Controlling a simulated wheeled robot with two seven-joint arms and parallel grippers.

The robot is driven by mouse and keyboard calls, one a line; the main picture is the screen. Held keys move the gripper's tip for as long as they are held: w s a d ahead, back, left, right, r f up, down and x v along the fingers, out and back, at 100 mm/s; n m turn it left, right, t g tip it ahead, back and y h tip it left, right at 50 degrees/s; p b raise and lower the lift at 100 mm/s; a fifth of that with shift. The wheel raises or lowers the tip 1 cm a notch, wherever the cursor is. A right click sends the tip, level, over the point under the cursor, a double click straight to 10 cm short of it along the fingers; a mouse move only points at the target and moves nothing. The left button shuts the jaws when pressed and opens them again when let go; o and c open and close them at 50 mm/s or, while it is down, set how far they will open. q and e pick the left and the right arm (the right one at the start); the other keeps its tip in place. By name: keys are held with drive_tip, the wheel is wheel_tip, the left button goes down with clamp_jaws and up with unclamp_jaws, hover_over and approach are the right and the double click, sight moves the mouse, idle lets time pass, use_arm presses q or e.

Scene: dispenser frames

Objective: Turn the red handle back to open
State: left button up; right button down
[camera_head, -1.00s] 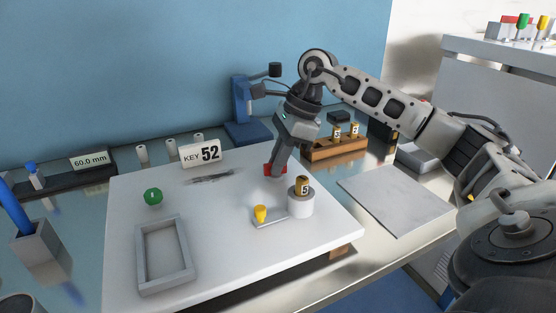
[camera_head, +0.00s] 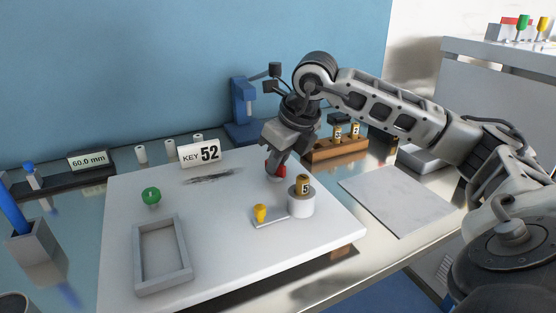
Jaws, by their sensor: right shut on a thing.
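The red handle (camera_head: 269,171) is at the back right of the white board (camera_head: 225,270), partly hidden by my right gripper (camera_head: 277,176). My right gripper points down and is shut on the red handle. How far the handle is turned cannot be told. A green knob (camera_head: 151,195) stands at the left of the board. A yellow knob (camera_head: 260,212) sits on a grey lever in front of the red handle. My left gripper is not in view.
A white post with a brass cylinder marked 5 (camera_head: 302,186) stands just right of the yellow knob. A grey frame (camera_head: 142,262) lies at the front left. A KEY 52 sign (camera_head: 199,153) stands behind. A wooden rack (camera_head: 340,150) and a grey plate (camera_head: 400,200) are right.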

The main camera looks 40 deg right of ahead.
drive_tip(key=m+h, duration=0.2)
drive_tip(key=m, duration=0.3)
drive_tip(key=shift+a+r, duration=0.1)
idle(0.5)
drive_tip(key=c, duration=1.5)
unclamp_jaws()
